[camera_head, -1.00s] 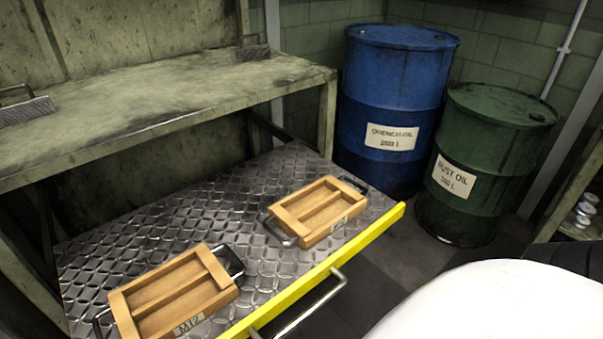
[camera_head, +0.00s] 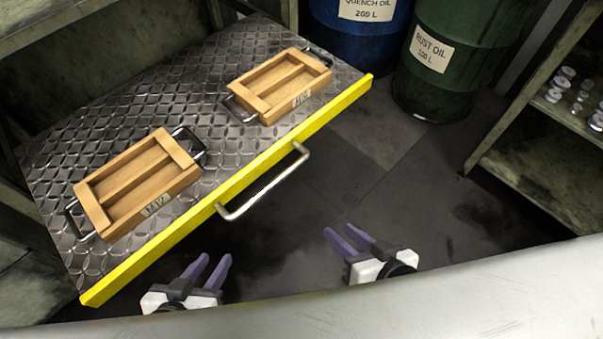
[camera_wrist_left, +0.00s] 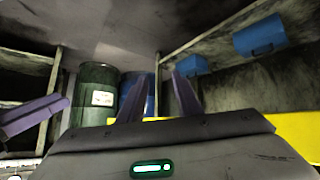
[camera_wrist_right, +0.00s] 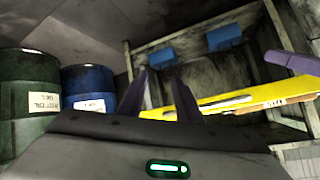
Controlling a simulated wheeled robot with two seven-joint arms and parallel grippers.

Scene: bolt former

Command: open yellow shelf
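The yellow shelf is a pulled-out diamond-plate drawer (camera_head: 200,85) with a yellow front edge (camera_head: 160,238) and a metal bar handle (camera_head: 265,190) in the head view. Its yellow front also shows in the left wrist view (camera_wrist_left: 298,135) and the right wrist view (camera_wrist_right: 240,97). My left gripper (camera_head: 211,262) is open and empty, in front of the yellow edge, below the handle in the picture. My right gripper (camera_head: 342,238) is open and empty, right of the handle. Neither gripper touches the shelf.
Two wooden trays with metal handles (camera_head: 118,190) (camera_head: 258,80) sit on the drawer plate. A blue drum (camera_head: 350,35) and a green drum (camera_head: 445,75) stand behind. A metal rack (camera_head: 560,165) with small shiny items is at the right. The dark floor (camera_head: 330,195) before the drawer is clear.

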